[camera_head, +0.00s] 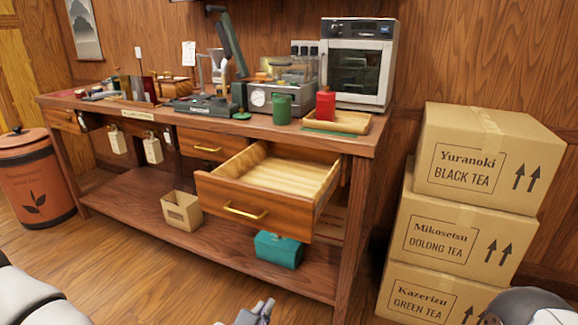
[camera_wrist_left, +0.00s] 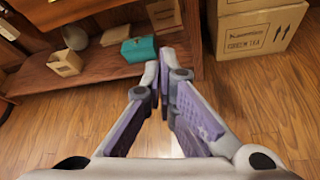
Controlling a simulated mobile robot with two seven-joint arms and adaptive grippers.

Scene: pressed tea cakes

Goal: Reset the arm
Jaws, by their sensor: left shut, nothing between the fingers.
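My left gripper (camera_head: 262,310) shows at the bottom middle of the head view, low in front of the wooden bench. In the left wrist view its two fingers (camera_wrist_left: 160,78) come together at the tips with nothing between them, above the floor. A part of my left arm shows at the bottom left of the head view. A part of my own body shows at the bottom right corner. My right gripper is not in view.
An open, empty drawer (camera_head: 237,210) juts from the bench (camera_head: 120,184). A teal box (camera_head: 278,250) and an open cardboard box (camera_head: 182,212) sit on its lower shelf. Stacked tea cartons (camera_head: 487,157) stand at right. A lidded barrel (camera_head: 37,180) stands at left. Floor in front is clear.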

